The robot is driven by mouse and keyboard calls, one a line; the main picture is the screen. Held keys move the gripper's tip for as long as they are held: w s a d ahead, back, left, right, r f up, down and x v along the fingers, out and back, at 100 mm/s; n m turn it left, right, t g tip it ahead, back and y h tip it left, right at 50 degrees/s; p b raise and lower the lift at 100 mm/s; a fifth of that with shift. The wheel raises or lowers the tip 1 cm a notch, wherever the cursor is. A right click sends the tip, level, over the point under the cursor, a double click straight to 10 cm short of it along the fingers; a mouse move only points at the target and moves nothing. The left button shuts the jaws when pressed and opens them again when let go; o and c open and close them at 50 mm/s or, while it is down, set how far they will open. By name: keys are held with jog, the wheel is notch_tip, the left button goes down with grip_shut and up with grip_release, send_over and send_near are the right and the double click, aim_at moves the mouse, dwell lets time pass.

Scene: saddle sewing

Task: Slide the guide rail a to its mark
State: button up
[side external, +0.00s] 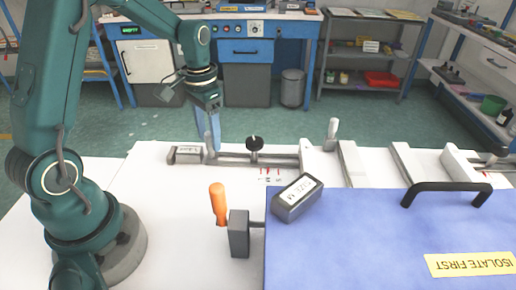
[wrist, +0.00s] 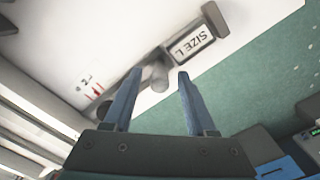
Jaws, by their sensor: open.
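A grey bar (side external: 278,161) with a black knob (side external: 254,143) lies along the far edge of the white table; I take it for the guide rail's part, but cannot tell for sure. Red marks (side external: 268,172) are on the table just in front of it; they also show in the wrist view (wrist: 92,92). My gripper (side external: 213,149) is open, blue fingers pointing down at the bar's left part. In the wrist view, a rounded grey post (wrist: 155,77) shows at and between the fingertips (wrist: 160,72). I cannot tell whether the fingers touch it.
A "SIZE L" block (wrist: 192,44) sits at the bar's left end. A blue panel (side external: 350,245) with a black handle (side external: 445,188) and a labelled grey block (side external: 298,197) fills the front right. An orange handle (side external: 218,203) stands left of it. Pale rails (side external: 352,163) lie further right.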

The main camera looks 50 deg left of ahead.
jog(key=shift+f, duration=0.4)
grip_shut()
jog(key=shift+s+a, duration=0.6)
jog(key=shift+s, duration=0.05)
grip_release()
notch_tip(320, 180, up, 5)
jog(key=shift+r, duration=0.1)
jog(key=shift+w+d, duration=0.1)
